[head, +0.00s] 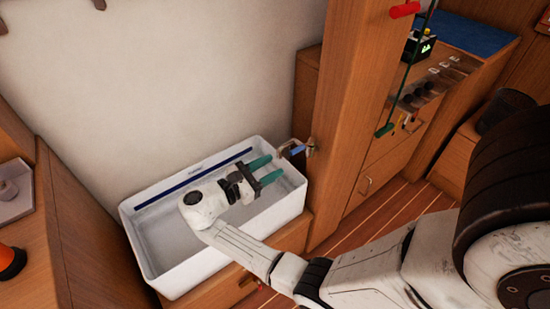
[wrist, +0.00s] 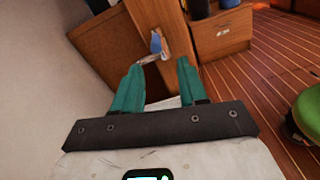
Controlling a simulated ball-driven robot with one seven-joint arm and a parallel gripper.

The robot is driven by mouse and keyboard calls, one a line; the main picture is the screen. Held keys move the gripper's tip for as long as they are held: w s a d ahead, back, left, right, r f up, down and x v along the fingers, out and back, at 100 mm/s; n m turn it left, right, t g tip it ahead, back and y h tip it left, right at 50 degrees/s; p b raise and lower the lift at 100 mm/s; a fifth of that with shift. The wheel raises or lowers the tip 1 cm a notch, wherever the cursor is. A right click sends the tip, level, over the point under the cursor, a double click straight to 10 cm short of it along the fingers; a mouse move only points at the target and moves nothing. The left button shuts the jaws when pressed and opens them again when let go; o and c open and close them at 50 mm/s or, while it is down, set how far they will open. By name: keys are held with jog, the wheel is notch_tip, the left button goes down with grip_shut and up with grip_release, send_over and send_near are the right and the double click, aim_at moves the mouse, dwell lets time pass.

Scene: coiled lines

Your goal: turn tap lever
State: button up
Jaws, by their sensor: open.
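The tap (head: 289,148) is a small metal fitting on the side of the wooden post, above the right end of the white basin. Its blue lever (head: 298,149) sticks out beside the post. In the wrist view the blue lever (wrist: 156,43) and the metal tap (wrist: 149,59) show just beyond my fingertips, nearly centred. My gripper (head: 271,168) has teal fingers, is open and empty, and hangs over the basin to the left of the tap. In the wrist view my gripper (wrist: 158,68) has its fingers spread, with the tap ahead of the gap and apparently untouched.
The white basin (head: 159,270) stands on a wooden bench below my gripper. The wooden post (head: 340,120) rises just right of the tap. A green bar with a red end (head: 405,10) hangs beside the post. A green round object (wrist: 309,115) is at the right in the wrist view.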

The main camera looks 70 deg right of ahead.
aim_at(301, 148)
jog(key=x, duration=1)
jog(key=shift+d+r, duration=0.25)
jog(key=shift+d, duration=0.05)
grip_shut()
dwell(0.4)
